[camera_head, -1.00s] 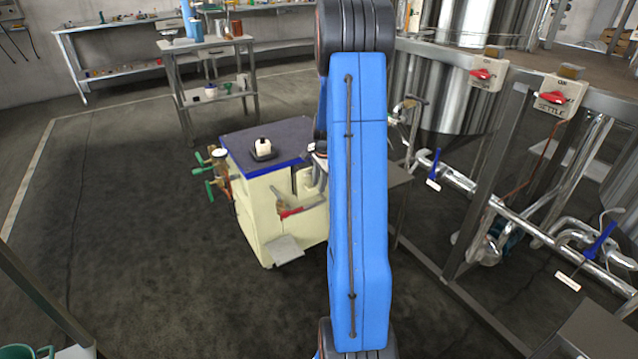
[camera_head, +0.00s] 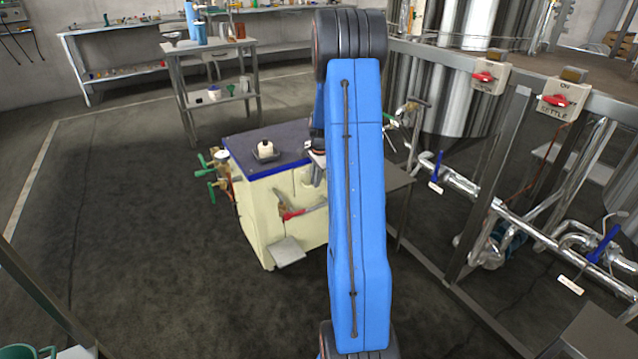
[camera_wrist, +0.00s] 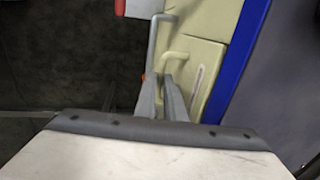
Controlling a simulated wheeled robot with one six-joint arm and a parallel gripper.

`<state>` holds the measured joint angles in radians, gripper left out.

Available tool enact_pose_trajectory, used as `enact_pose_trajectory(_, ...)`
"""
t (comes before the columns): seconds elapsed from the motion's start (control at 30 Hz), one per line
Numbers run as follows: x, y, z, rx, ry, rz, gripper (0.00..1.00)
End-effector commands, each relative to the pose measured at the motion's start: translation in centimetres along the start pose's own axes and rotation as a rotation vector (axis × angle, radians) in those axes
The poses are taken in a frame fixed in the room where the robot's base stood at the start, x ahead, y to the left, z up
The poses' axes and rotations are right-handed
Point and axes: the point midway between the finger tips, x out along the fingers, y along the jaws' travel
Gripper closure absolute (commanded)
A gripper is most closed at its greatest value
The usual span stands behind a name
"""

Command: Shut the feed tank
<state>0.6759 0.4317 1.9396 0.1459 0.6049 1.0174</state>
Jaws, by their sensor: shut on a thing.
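A cream unit (camera_head: 258,215) with a dark, blue-edged top stands mid-floor. No label on it is readable, so I cannot confirm it is the feed tank. Its front panel (camera_wrist: 190,70) fills the upper middle of the wrist view and looks about flush in the head view. A cream loop handle (camera_wrist: 178,56) stands out from this panel. My gripper (camera_wrist: 164,84) is shut on the cream handle, with its fingers close together at the handle's lower end. A grey bent lever (camera_wrist: 153,45) passes just left of it. My arm hides part of the unit's right side.
Green-handled valves (camera_head: 207,172) stick out on the unit's left. A small white-topped item (camera_head: 265,149) sits on its top. Pipes with blue levers (camera_head: 437,168) and a metal frame stand on the right. Floor on the left is clear.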

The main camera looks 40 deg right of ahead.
Motion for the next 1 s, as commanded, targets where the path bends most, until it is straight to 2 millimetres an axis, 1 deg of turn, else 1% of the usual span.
enact_pose_trajectory(0.03,-0.1,-0.5,-0.1,0.0,0.004,-0.01,1.0)
enact_pose_trajectory(0.17,-0.1,-0.6,-0.1,0.0,0.005,-0.013,1.0)
enact_pose_trajectory(0.2,-0.1,-0.6,-0.1,0.0,0.005,-0.013,0.88)
enact_pose_trajectory(0.27,-0.2,-0.6,-0.1,0.0,0.006,-0.014,0.74)
enact_pose_trajectory(0.3,-0.1,-0.6,-0.1,0.0,0.005,-0.013,0.72)
enact_pose_trajectory(0.53,-0.1,-0.4,-0.1,0.0,0.004,-0.01,0.72)
enact_pose_trajectory(0.67,-0.6,-0.4,-0.1,0.0,0.004,-0.01,0.72)
enact_pose_trajectory(0.77,-1.6,-0.4,-0.1,0.0,0.004,-0.011,0.72)
enact_pose_trajectory(0.87,-3.3,-0.4,-0.1,-0.001,0.005,-0.012,0.72)
enact_pose_trajectory(1.0,-6.1,-0.4,-0.1,-0.001,0.006,-0.013,0.72)
